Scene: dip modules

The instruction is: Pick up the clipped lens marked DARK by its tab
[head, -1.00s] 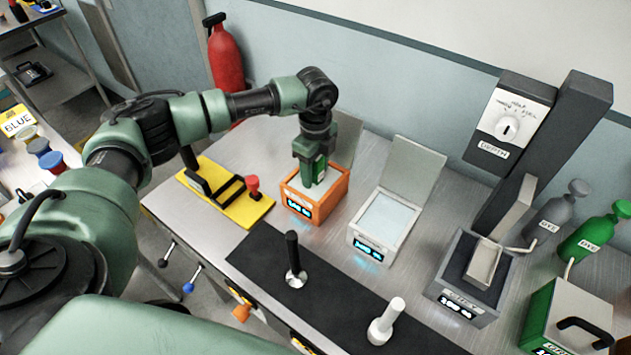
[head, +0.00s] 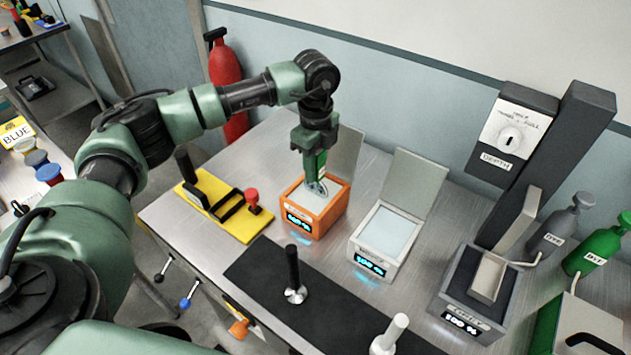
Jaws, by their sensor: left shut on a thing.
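My left gripper (head: 314,148) points down above the orange box (head: 318,222) with its lid open. It is shut on the green tab of a clipped lens (head: 319,188). The lens hangs upright below the tab, its rim just over or slightly inside the box's opening; I cannot tell how far clear it is. No DARK marking can be read on it. My right gripper is not in view.
A white open-lidded box (head: 378,249) stands right of the orange one, with a grey box (head: 475,270) further right. A yellow plate (head: 212,214) with black handles lies left. A black upright handle (head: 292,268) stands on the dark mat (head: 262,269) in front.

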